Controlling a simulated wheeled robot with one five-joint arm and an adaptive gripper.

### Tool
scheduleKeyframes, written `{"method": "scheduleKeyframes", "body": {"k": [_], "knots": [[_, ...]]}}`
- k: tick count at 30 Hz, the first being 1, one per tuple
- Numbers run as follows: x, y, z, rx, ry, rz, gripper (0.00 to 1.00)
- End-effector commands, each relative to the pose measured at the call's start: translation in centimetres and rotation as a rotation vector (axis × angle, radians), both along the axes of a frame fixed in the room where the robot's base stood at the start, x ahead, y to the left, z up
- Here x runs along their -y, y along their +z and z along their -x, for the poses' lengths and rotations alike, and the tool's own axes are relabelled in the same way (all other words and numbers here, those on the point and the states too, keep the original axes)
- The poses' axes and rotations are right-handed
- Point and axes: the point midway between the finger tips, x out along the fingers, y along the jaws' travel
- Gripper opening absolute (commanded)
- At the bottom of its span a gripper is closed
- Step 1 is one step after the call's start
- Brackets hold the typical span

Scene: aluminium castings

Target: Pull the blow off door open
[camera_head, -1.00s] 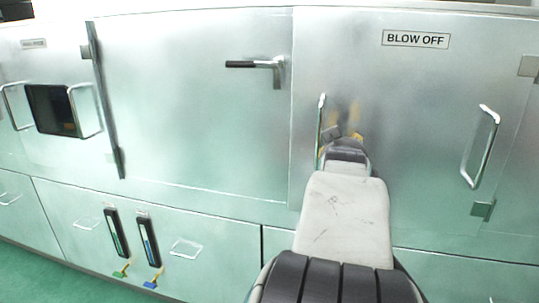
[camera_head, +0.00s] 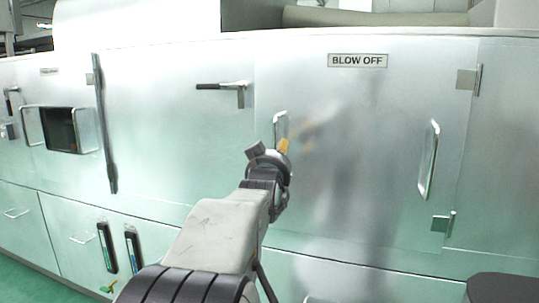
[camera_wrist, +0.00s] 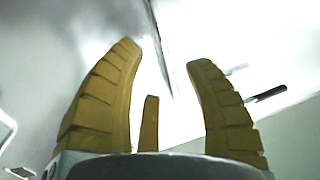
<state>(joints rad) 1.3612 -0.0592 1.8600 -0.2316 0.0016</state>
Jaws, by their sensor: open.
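The blow off door (camera_head: 350,150) is a flat metal panel under a "BLOW OFF" label (camera_head: 358,60). It looks shut and flush with its neighbours. One bar handle (camera_head: 280,122) is at its left edge, partly hidden behind my gripper, and another bar handle (camera_head: 428,160) is at its right. My gripper (camera_head: 270,147) is in front of the door's left edge, at the lower part of the left handle. In the wrist view my gripper (camera_wrist: 165,55) has its yellow fingers spread wide. A thin dark line runs between them; I cannot tell whether it is handle or seam. Contact is unclear.
Left of the door is a panel with a black-gripped lever (camera_head: 225,88), which also shows in the wrist view (camera_wrist: 268,94). Further left is a small window (camera_head: 60,130) with bar handles. Hinges (camera_head: 468,78) sit right of the blow off door. Green floor lies at lower left.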

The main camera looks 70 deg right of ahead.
Motion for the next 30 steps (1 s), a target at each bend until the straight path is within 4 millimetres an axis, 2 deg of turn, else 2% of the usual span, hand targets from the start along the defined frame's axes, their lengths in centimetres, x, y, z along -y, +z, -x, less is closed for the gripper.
{"method": "scheduleKeyframes", "body": {"k": [6,15,29,30], "knots": [[2.6,-0.2,-0.6,0.0,0.0,-0.002,0.47],[5.2,0.0,-1.1,0.0,0.001,-0.002,0.47],[5.7,0.0,-1.2,0.0,0.001,-0.002,0.49],[5.7,0.0,-1.2,0.0,0.001,-0.001,0.46]]}}
